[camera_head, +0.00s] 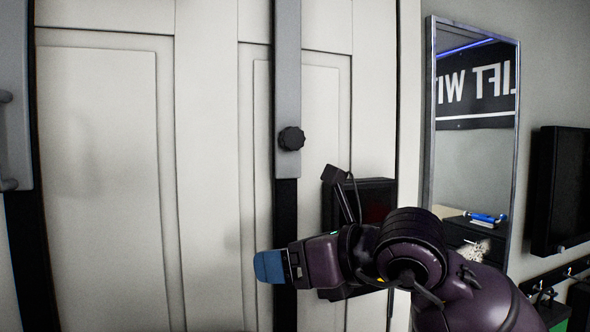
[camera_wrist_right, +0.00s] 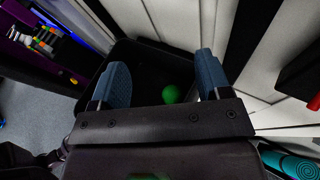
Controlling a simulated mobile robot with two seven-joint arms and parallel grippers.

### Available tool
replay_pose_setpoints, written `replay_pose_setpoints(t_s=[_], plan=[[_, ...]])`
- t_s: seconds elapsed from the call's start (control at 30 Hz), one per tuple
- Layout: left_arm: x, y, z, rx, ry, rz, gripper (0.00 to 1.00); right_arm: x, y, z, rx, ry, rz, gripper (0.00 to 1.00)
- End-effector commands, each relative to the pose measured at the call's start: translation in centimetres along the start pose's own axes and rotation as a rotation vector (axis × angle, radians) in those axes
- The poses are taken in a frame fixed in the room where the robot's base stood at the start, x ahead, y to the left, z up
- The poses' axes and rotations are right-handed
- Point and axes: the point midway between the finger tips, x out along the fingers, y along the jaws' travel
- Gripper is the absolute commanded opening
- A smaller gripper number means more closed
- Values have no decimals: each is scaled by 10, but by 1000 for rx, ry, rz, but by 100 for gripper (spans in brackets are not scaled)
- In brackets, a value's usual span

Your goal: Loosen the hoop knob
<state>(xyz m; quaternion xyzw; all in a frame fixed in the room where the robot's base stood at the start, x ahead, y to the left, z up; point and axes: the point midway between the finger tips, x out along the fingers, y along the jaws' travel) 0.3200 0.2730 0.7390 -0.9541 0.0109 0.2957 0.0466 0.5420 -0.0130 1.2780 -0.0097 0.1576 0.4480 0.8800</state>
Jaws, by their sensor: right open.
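The hoop knob (camera_head: 291,138) is a dark, lobed knob at the lower end of a grey upright sleeve (camera_head: 287,60), which sits over a black post (camera_head: 286,215). My right gripper (camera_head: 268,267) has blue fingers and is below and slightly left of the knob, apart from it. In the right wrist view my right gripper (camera_wrist_right: 163,85) is open, with its two blue fingers spread and nothing held between them. The knob does not show in the right wrist view. My left gripper is not in view.
White panelled doors (camera_head: 100,180) stand behind the post. A black box (camera_head: 375,200) is right of the post, partly behind my arm. A mirror (camera_head: 475,150) and a black screen (camera_head: 560,190) are at right. A green ball (camera_wrist_right: 171,94) lies in a dark container (camera_wrist_right: 145,65) beyond the fingers.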

Motion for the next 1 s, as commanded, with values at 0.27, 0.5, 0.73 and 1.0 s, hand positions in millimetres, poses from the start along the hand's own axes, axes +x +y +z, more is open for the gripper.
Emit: replay_pose_setpoints(t_s=[0.27,0.5,0.73,1.0], plan=[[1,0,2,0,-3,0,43,-50,-11,103,-244,-132,-463,71],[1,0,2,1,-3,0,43,-81,-9,143,-281,-229,-647,71],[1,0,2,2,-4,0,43,-71,-19,151,-279,-237,-664,71],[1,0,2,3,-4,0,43,-36,-45,165,-280,-236,-663,71]])
